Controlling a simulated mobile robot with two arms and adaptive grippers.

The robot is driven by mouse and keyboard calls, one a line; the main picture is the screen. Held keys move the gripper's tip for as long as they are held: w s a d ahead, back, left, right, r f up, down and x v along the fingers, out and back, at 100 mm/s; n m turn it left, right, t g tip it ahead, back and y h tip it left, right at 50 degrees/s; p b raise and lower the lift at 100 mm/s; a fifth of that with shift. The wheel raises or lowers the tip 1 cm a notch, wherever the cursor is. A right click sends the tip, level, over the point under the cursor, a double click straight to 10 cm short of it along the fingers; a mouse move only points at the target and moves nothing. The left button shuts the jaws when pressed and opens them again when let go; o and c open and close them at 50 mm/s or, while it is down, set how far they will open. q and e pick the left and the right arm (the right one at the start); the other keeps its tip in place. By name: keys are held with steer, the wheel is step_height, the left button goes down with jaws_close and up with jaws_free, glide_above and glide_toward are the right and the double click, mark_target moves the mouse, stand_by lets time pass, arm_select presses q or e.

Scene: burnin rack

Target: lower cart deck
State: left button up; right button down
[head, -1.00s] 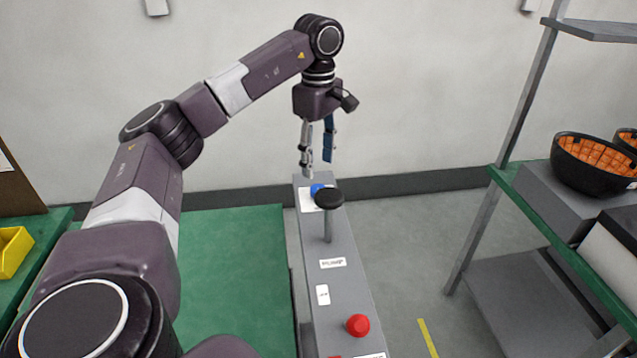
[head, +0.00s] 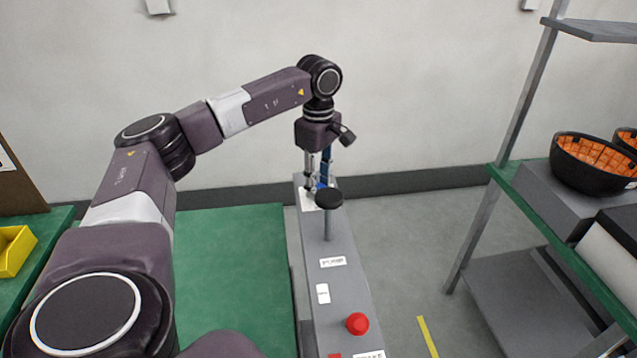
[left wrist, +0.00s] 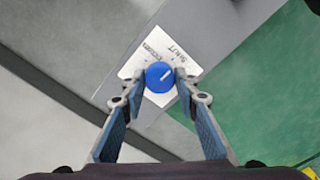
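My left gripper (head: 318,188) points down at the far end of a grey console (head: 340,285). In the left wrist view its two fingers (left wrist: 160,88) are apart, one on each side of a round blue knob (left wrist: 160,77) with a white pointer line. I cannot tell whether they touch it. The knob sits on a white label plate (left wrist: 132,72) with small lettering. A black-topped lever or post (head: 329,200) stands nearer on the console, by a label reading "PUMP". A green deck (head: 235,270) lies left of the console. My right gripper is not in view.
A red button (head: 357,323) is at the console's near end. On the right, a rack (head: 530,217) holds grey boxes and black bowls (head: 590,165) with orange contents. A yellow bin (head: 14,250) stands at far left. Floor is clear between console and rack.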

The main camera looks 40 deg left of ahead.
arm_select(q)
steer(key=c, duration=0.5)
